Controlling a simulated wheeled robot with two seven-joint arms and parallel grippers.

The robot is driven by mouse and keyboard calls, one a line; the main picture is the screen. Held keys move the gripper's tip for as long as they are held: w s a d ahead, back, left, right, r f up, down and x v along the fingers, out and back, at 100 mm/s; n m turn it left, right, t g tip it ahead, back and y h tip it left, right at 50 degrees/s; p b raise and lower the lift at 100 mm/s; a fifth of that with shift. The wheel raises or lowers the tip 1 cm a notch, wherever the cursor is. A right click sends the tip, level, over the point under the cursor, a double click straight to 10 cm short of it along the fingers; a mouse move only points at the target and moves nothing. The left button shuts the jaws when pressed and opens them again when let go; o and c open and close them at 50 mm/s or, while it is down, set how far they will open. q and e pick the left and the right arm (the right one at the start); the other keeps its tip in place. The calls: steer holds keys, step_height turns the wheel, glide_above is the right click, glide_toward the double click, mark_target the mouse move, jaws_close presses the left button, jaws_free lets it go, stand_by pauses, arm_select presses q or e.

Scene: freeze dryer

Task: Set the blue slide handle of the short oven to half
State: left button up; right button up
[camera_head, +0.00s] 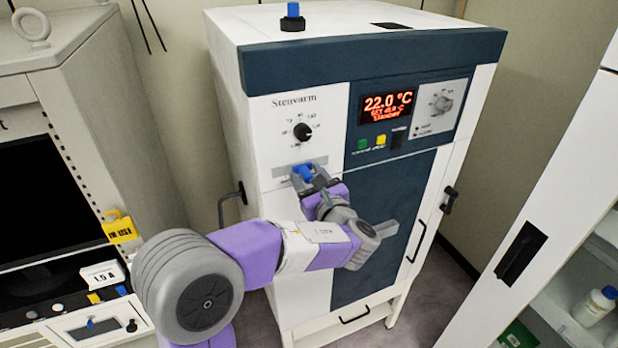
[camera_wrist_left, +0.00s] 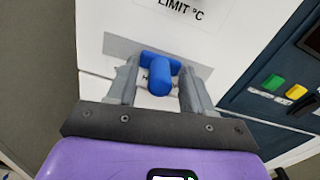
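The short oven (camera_head: 282,230) is a white cabinet with dark blue panels, a red display and a black knob. Its blue slide handle (camera_head: 302,172) sits on a grey strip below the knob. My left gripper (camera_head: 314,182) is at the handle. In the left wrist view the blue handle (camera_wrist_left: 160,80) stands between the two grey fingers of the left gripper (camera_wrist_left: 158,85), which are spread, with a gap visible at the left. Contact on the right side is hard to tell. The scale lettering by the handle is mostly hidden. My right gripper is not in view.
An open white cabinet (camera_head: 560,200) with a bottle (camera_head: 594,306) is at the right. Green and yellow buttons (camera_head: 380,141) are right of the handle. A blue-topped fitting (camera_head: 292,17) stands on the oven.

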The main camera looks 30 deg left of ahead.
arm_select(q)
steer(key=shift+d, duration=0.15)
steer(key=b+v, duration=0.1)
steer(key=v, duration=0.6)
steer(key=shift+s+d, duration=0.1)
steer(key=shift+s, duration=0.05)
stand_by(0.3)
